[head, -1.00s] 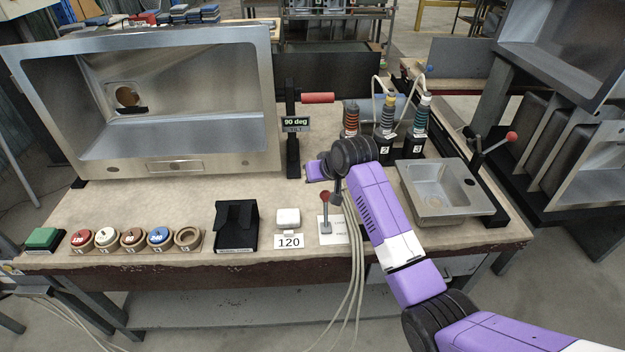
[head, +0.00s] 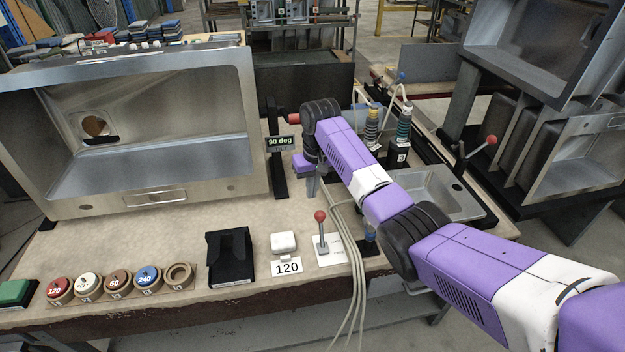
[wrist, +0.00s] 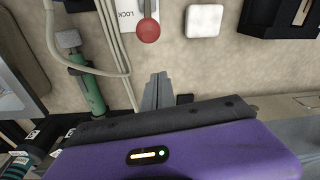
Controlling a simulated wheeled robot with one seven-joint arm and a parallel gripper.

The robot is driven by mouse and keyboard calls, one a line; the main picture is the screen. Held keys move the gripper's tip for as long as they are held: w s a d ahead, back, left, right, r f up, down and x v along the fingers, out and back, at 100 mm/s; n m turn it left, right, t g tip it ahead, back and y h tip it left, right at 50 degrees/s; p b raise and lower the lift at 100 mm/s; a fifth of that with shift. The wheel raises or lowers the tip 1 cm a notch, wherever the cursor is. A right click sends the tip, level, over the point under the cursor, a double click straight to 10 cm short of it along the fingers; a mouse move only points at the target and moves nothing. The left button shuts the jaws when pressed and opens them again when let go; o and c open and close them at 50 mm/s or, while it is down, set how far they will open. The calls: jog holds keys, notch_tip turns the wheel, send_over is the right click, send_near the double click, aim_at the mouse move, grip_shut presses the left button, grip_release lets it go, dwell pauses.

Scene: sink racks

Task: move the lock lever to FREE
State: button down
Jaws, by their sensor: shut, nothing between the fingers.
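The lock lever is a grey stick with a red ball (head: 320,216) on a white plate (head: 330,256) near the bench's front edge. It stands about upright in the head view. In the wrist view its red ball (wrist: 148,31) is at the top centre, beside the printed word LOCK; I cannot read FREE in either view. My gripper (head: 312,192) points down behind the lever, apart from it. In the wrist view its grey fingers (wrist: 158,80) are together and empty, below the ball with a gap between.
Hanging pale cables (head: 357,270) run just right of the plate. A white box (head: 284,242) and black holder (head: 230,258) stand left. A steel sink (head: 437,190) and another red-knobbed lever (head: 491,140) are right. A large steel basin (head: 130,190) fills the back left.

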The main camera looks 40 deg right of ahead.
aim_at(321, 228)
jog(key=shift+s+a+f+p, duration=0.4)
jog(key=shift+s+f+p, duration=0.25)
jog(key=shift+s, duration=0.2)
jog(key=shift+s+a+f+p, duration=0.4)
jog(key=shift+s+f+p, duration=0.2)
jog(key=shift+s, duration=0.2)
